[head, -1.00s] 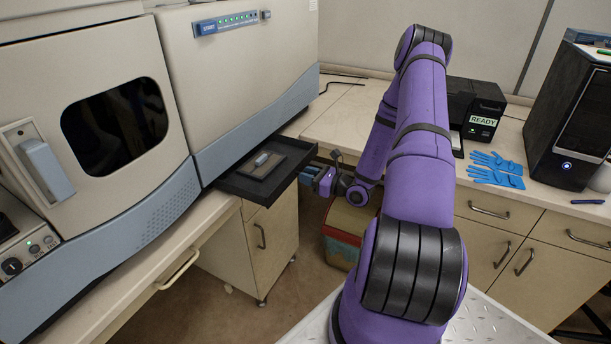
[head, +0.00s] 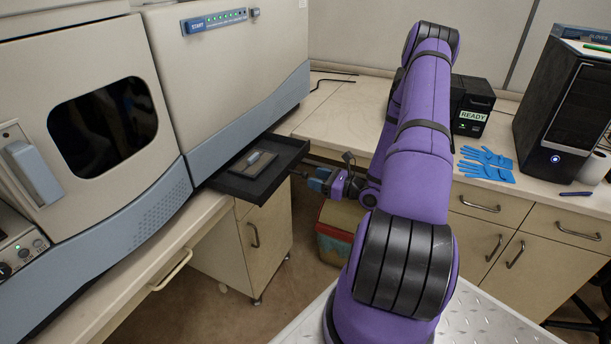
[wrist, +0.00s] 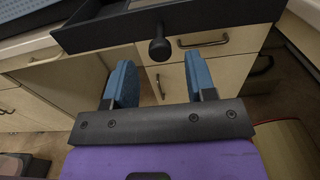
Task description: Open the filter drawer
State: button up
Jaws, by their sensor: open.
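The filter drawer (head: 286,155) is a black tray sticking out from under the beige spectrometer. A small grey piece on a flat plate (head: 250,163) lies in it. Its dark round knob (head: 299,174) points from the drawer front towards my gripper (head: 318,181). In the wrist view the drawer front (wrist: 110,28) crosses the top, with the knob (wrist: 159,48) hanging in line with the gap between my fingers. My gripper (wrist: 161,84) is open, its two blue fingers apart and empty. The knob is beyond the fingertips, with a small gap showing.
The spectrometer (head: 215,75) stands on the left bench, above a cabinet (head: 265,245). A bin (head: 337,230) stands on the floor below my gripper. The right bench holds blue gloves (head: 487,165), a black READY box (head: 472,105) and a computer tower (head: 565,105).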

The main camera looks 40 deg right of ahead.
jog(key=shift+v, duration=2.25)
jog(key=a+r+n+g+y, duration=0.5)
jog(key=a+r+n+g, duration=1)
jog(key=a+r+n, duration=0.7)
jog(key=s+a+r+n+t+h, duration=0.1)
jog(key=s+a+r+n+h, duration=0.2)
jog(key=s+r+n+h, duration=0.2)
jog(key=s+a+r+n+t+h, duration=0.2)
jog(key=s+a+r+n+h, duration=0.2)
jog(key=s+r, duration=0.6)
notch_tip(320, 180, up, 3)
jog(key=shift+s+r+n+h, duration=0.15)
jog(key=shift+s+n+h, duration=0.3)
jog(key=shift+h, duration=0.65)
